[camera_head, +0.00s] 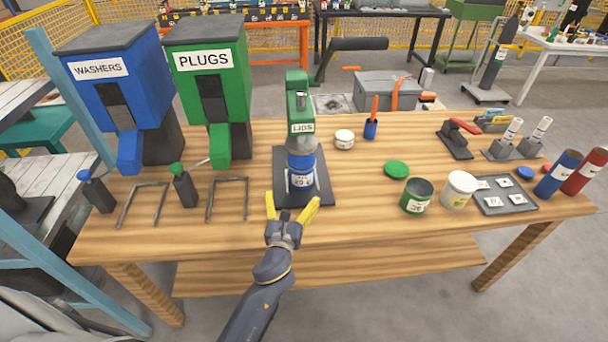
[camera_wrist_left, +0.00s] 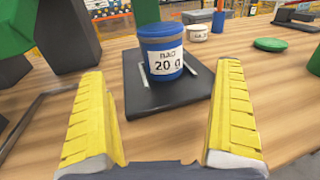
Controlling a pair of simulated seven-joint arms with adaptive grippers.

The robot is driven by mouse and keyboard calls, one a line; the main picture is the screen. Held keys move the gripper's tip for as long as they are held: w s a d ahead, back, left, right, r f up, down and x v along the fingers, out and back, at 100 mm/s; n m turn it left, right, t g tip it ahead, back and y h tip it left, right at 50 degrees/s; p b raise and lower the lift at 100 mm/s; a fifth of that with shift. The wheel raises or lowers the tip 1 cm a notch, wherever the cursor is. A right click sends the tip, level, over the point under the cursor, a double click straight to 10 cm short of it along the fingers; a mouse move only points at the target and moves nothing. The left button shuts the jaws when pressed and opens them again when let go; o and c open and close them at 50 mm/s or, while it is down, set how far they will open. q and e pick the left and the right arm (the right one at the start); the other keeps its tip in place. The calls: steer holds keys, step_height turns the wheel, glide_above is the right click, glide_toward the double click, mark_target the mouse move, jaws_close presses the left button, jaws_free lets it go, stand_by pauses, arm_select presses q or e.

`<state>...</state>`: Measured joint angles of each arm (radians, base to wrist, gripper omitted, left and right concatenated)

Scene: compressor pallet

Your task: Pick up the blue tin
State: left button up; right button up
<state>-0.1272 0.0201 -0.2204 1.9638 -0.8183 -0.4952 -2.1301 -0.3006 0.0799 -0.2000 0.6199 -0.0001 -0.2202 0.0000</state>
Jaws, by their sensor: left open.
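The blue tin (camera_head: 301,170) stands upright on the dark base plate (camera_head: 318,192) of the green press marked LIDS (camera_head: 299,103), under its head. In the left wrist view the blue tin (camera_wrist_left: 161,53) has a white label reading 20 and a grey band near its top. My left gripper (camera_head: 293,203) is open and empty, in front of the tin, with its yellow fingers pointing at it. In the left wrist view the tin shows beyond and between the fingers, apart from them. My right gripper is not in view.
The blue WASHERS dispenser (camera_head: 120,75) and green PLUGS dispenser (camera_head: 208,80) stand to the left, with metal wire frames (camera_head: 227,199) before them. A green tin (camera_head: 416,196), white tub (camera_head: 459,189) and green lid (camera_head: 396,169) are to the right. The table front is clear.

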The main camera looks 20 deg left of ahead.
mark_target(302, 164)
arm_select(q)
steer(key=w, duration=0.5)
steer(key=w+a, duration=0.1)
steer(key=w, duration=0.9)
steer(key=shift+w+a, duration=0.1)
steer(key=shift+a, duration=0.2)
steer(key=c, duration=1.3)
steer(key=shift+c, duration=0.4)
steer(key=shift+r, duration=0.15)
